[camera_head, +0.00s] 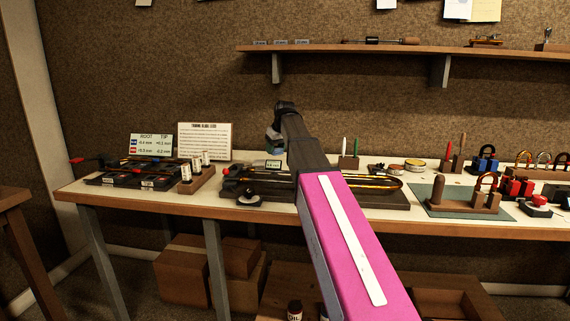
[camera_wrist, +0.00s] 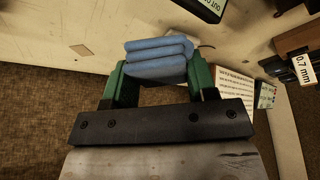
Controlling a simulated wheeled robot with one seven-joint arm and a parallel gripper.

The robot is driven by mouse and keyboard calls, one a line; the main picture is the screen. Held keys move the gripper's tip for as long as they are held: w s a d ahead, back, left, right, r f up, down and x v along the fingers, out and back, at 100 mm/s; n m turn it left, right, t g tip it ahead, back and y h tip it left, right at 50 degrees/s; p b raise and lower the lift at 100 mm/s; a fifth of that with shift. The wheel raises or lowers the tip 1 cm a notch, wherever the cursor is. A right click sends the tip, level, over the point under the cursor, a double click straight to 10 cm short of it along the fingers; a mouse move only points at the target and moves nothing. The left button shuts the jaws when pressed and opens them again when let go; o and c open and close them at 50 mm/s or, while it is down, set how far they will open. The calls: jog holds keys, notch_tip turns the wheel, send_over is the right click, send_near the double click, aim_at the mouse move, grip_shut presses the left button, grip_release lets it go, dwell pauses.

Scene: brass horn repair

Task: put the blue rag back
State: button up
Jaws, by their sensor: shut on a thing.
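The blue rag (camera_wrist: 156,60) is a folded, soft-looking bundle in the wrist view. My gripper (camera_wrist: 158,78) has green fingers closed on both sides of the rag. In the head view, my arm reaches over the workbench (camera_head: 260,207) and my gripper (camera_head: 273,140) is near the back of the bench, left of centre. My own arm hides much of the gripper and the bench behind it there.
A slide tray (camera_head: 375,197) lies under my arm. A green mat (camera_head: 455,208) with padlock-like items lies right. A shelf (camera_head: 400,49) hangs above.

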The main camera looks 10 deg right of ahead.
send_over(283, 167)
jog(key=f, duration=0.3)
jog(key=shift+s+d+f, duration=0.3)
jog(key=shift+s+f, duration=0.05)
jog(key=shift+f, duration=2.1)
jog(key=shift+s+f, duration=0.1)
jog(key=shift+f, duration=0.3)
jog(key=shift+f, duration=0.15)
jog(key=o, duration=0.9)
jog(key=shift+s+f, duration=0.1)
jog(key=shift+f, duration=0.05)
jog(key=shift+c, duration=0.2)
jog(key=shift+r, duration=0.45)
jog(key=shift+o, duration=0.6)
jog(key=v, duration=1.2)
jog(key=shift+r, duration=0.25)
